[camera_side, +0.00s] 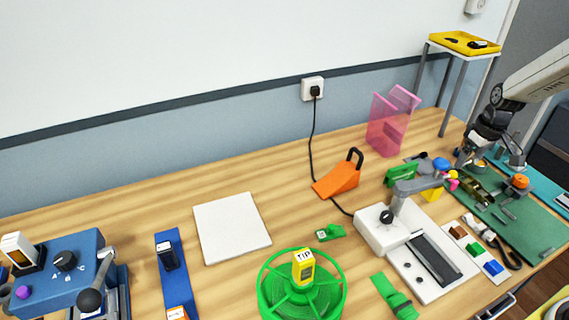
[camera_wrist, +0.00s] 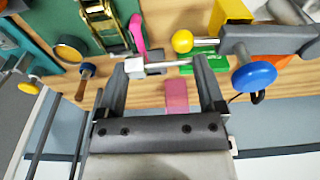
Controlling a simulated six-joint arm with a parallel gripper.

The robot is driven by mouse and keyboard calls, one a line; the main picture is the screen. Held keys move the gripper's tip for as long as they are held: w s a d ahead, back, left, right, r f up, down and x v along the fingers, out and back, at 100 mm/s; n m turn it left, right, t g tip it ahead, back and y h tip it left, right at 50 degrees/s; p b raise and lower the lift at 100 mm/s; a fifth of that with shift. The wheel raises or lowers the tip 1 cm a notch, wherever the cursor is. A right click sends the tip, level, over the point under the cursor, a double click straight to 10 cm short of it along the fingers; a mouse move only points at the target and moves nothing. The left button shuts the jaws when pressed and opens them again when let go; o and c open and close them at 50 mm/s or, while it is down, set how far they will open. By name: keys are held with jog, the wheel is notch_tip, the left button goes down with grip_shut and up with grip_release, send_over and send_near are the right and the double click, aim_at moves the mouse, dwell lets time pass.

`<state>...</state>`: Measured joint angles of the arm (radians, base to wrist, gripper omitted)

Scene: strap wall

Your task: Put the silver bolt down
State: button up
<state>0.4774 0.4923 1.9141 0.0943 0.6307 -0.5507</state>
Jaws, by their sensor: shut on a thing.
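The silver bolt (camera_wrist: 165,65) shows in the wrist view, with a pale blocky head at its left end and a thin shaft to the right. My gripper (camera_wrist: 162,66) is shut on it, and the bolt spans the gap between the two fingertips. In the side view my gripper (camera_side: 466,158) is at the right, low over the back of the cluttered bench area. The bolt cannot be made out there. How far it is above the surface is unclear.
Near my gripper are a green mat (camera_side: 535,228) with tools, a blue knob (camera_wrist: 255,76), a yellow ball (camera_wrist: 182,41) and a ratchet strap (camera_wrist: 103,22). A pink holder (camera_side: 388,135) and a stand with a yellow tray (camera_side: 437,37) are behind. A white square plate (camera_side: 231,228) lies left.

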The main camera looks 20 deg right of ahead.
aim_at(468, 162)
jog(key=shift+r, duration=0.7)
notch_tip(468, 162, up, 4)
jog(key=shift+f, duration=0.15)
jog(key=w+a+n, duration=0.2)
jog(key=w+a, duration=0.1)
jog(key=a, duration=0.6)
jog(key=w+a+n, duration=0.3)
jog(key=a, duration=0.7)
jog(key=s+a+n+y, duration=0.15)
jog(key=a+n, duration=0.25)
jog(key=a, duration=1.5)
jog(key=shift+h, duration=0.25)
jog(key=f, duration=0.3)
jog(key=d+f, duration=0.1)
jog(key=f, duration=0.1)
jog(key=shift+s+f, duration=0.2)
jog(key=shift+f, duration=0.05)
jog(key=shift+w, duration=0.1)
